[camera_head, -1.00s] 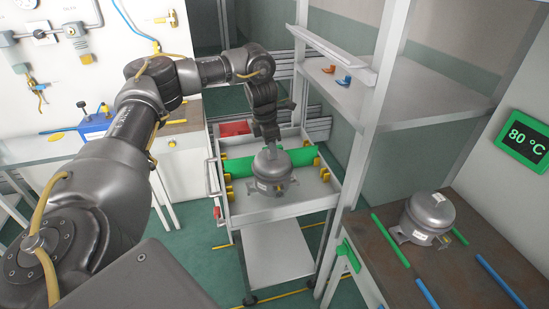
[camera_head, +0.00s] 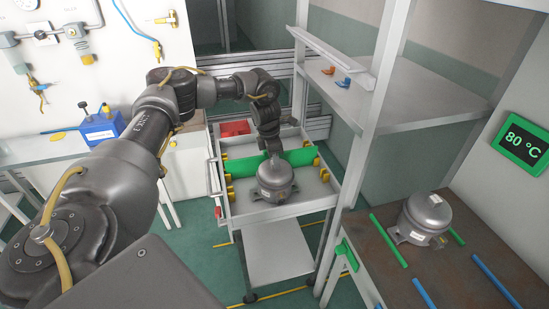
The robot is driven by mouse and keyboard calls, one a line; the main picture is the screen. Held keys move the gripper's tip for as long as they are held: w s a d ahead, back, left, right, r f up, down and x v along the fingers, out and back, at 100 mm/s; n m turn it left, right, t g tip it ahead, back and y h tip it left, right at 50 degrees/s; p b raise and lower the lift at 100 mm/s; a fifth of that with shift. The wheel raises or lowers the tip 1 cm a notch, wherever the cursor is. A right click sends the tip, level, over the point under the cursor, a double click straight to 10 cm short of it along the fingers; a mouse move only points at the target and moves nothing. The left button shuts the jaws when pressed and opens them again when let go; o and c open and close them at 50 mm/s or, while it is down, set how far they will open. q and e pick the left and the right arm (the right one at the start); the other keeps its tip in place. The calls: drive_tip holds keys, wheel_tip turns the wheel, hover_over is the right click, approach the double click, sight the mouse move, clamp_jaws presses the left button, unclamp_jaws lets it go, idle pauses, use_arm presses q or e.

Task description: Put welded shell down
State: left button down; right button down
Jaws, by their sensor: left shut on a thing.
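A grey compressor shell (camera_head: 276,181) is in the top tray of the cart (camera_head: 283,211), in front of a green divider (camera_head: 298,158). My left gripper (camera_head: 273,154) is above it and shut on its top. The fingertips are small and partly hidden by the wrist. I cannot tell whether the shell's feet touch the tray floor. A second grey compressor shell (camera_head: 425,218) stands upright on the brown table at the right, apart from my arm. My right gripper is not in view.
Yellow brackets line the tray's sides, and a red box (camera_head: 235,128) is at its back. A shelf post (camera_head: 357,160) rises just right of the cart. Green and blue rods (camera_head: 389,240) lie on the table. A blue box (camera_head: 101,130) stands on the left bench.

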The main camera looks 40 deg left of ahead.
use_arm(q)
drive_tip(key=shift+f, duration=0.1)
drive_tip(key=c, duration=1.1)
unclamp_jaws()
drive_tip(key=shift+r, duration=0.55)
drive_tip(key=shift+s+a+r+b, duration=0.15)
drive_tip(key=shift+s+r, duration=0.1)
drive_tip(key=shift+r, duration=1.6)
drive_tip(key=shift+s+a+r+b, duration=0.15)
drive_tip(key=shift+s+r+b, duration=0.1)
drive_tip(key=shift+r, duration=1.6)
drive_tip(key=shift+s+a+r+b, duration=0.15)
drive_tip(key=shift+s+r, duration=0.1)
drive_tip(key=shift+r, duration=1.6)
